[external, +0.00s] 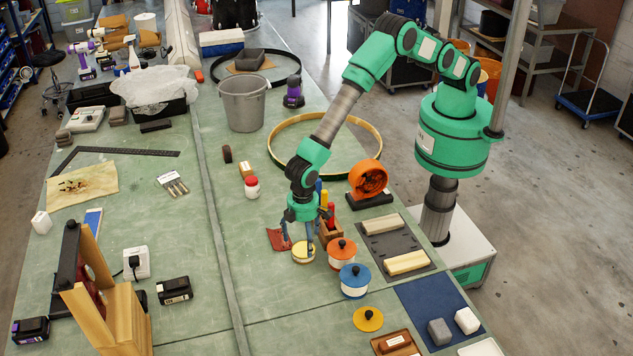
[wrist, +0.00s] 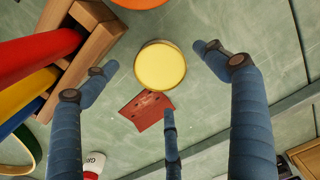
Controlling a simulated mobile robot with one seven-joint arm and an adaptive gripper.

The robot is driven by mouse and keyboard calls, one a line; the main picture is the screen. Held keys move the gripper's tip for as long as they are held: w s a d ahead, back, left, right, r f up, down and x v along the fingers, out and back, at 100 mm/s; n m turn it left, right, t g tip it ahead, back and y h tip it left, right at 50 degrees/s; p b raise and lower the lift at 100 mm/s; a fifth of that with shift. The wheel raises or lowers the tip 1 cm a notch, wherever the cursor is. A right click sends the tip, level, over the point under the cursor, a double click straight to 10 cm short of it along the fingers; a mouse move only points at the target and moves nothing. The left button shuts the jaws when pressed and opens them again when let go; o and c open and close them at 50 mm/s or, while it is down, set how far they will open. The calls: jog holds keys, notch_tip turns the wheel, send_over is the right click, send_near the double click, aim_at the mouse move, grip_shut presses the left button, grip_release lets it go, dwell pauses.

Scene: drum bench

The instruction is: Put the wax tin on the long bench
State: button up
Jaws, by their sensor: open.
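A small round tin with a yellow top, which looks like the wax tin (external: 303,253), sits on the green bench top (external: 275,300). It also shows in the wrist view (wrist: 160,67), seen from above. My gripper (external: 300,243) points down over the tin. In the wrist view its blue fingers (wrist: 155,76) are spread around the tin, with visible gaps at the left and right. The gripper is open and holds nothing. I cannot tell how far the fingertips are above the bench.
A dark red sheet (external: 279,238) lies beside the tin. A wooden holder (external: 331,227) with coloured handles stands close by. Orange (external: 341,251) and blue (external: 355,280) lidded pots stand to the right.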

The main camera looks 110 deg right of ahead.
aim_at(303, 250)
jog(key=shift+f, duration=0.2)
dwell(0.3)
jog(key=shift+d+f, duration=0.1)
jog(key=shift+f, duration=2.4)
jog(key=shift+c, duration=0.5)
jog(key=shift+w, duration=0.1)
jog(key=c, duration=1.6)
jog(key=shift+c, duration=0.2)
jog(key=shift+r, duration=0.2)
notch_tip(303, 250, up, 10)
jog(key=shift+f, duration=0.15)
